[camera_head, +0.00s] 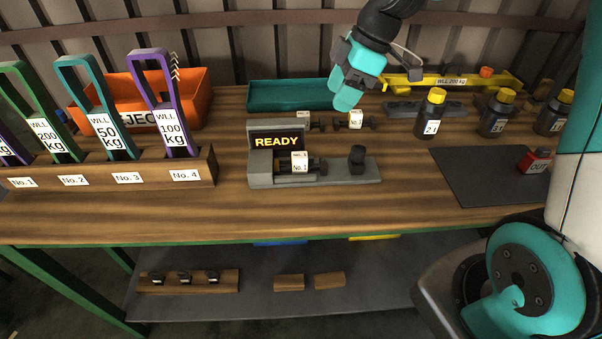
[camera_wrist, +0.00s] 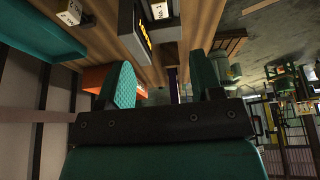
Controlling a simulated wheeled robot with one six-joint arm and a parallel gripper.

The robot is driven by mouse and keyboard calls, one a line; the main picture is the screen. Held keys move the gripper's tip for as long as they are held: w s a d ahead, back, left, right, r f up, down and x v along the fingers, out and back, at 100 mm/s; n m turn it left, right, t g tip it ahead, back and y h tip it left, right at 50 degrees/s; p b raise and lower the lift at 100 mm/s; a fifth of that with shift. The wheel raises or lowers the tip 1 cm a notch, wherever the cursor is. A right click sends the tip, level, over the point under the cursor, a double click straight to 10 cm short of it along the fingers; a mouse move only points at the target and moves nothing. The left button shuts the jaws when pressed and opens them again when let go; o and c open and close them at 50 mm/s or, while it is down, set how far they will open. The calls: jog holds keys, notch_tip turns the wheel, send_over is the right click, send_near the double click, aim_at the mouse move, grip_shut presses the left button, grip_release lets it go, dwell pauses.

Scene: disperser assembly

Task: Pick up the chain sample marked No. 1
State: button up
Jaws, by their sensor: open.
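A chain sample (camera_head: 299,167) with a white tag that seems to read No. 1 lies in the grey test stand (camera_head: 345,174), below a screen reading READY. A white tag (camera_wrist: 160,10) also shows on the stand at the top of the wrist view. Two more tagged samples lie behind the stand, a left one (camera_head: 303,115) and a right one (camera_head: 355,121); their numbers are too small to read. My gripper (camera_head: 345,98) is above the table behind the stand, apart from the samples. Its two fingers (camera_wrist: 163,82) are spread and empty in the wrist view.
A wooden rack (camera_head: 110,178) with coloured slings stands at left, before an orange bin (camera_head: 192,95). A teal tray (camera_head: 285,94) is at the back. Several yellow-capped bottles (camera_head: 431,112) and a dark mat (camera_head: 475,180) with a red OUT block (camera_head: 535,162) are at right.

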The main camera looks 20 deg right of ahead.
send_over(300, 155)
jog(key=s+d, duration=0.1)
jog(key=d, duration=0.2)
notch_tip(300, 155, down, 10)
jog(key=shift+s+d+r+p, duration=0.1)
jog(key=shift+s+p, duration=0.05)
jog(key=shift+p, duration=0.25)
jog(key=shift+w+a+p+x, duration=0.15)
jog(key=shift+p+x, duration=0.2)
jog(key=shift+x, duration=1)
jog(key=shift+w+a+p+x, duration=0.15)
jog(key=shift+p+x, duration=0.15)
jog(key=shift+x, duration=1.05)
jog(key=shift+r, duration=0.2)
grip_shut()
